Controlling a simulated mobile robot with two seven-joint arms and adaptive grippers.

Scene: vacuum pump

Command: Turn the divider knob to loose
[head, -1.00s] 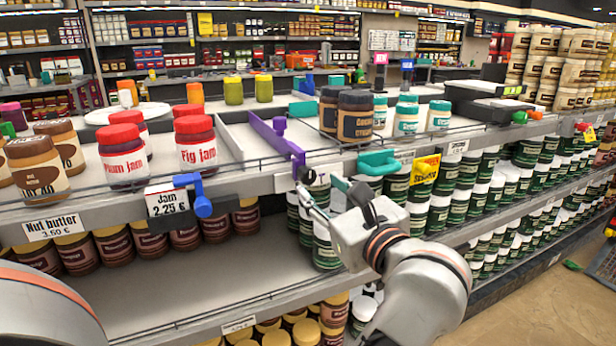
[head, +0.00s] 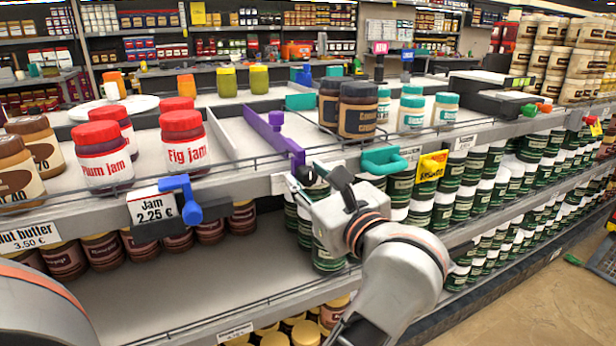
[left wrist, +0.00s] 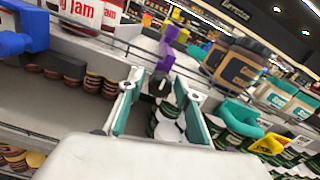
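A purple divider (head: 281,146) stands on the shelf between the jam jars and the dark-lidded jars. A small purple knob-like part (head: 276,119) stands up on it, and its front end is at the shelf edge. My left gripper (head: 312,184) is just in front of and below that front end, partly hidden by its own wrist. In the left wrist view, the left gripper (left wrist: 160,104) is open, its teal-padded fingers apart. The purple divider (left wrist: 166,58) and a dark knob-like part (left wrist: 159,86) show ahead between them. Contact cannot be told. My right gripper is not in view.
A blue divider handle (head: 183,198) is on the left by the jam price tag (head: 152,208). A teal handle (head: 386,161) and a yellow tag (head: 430,167) are close on the right. A wire rail runs along the shelf edge. Green-labelled jars (head: 328,250) stand below.

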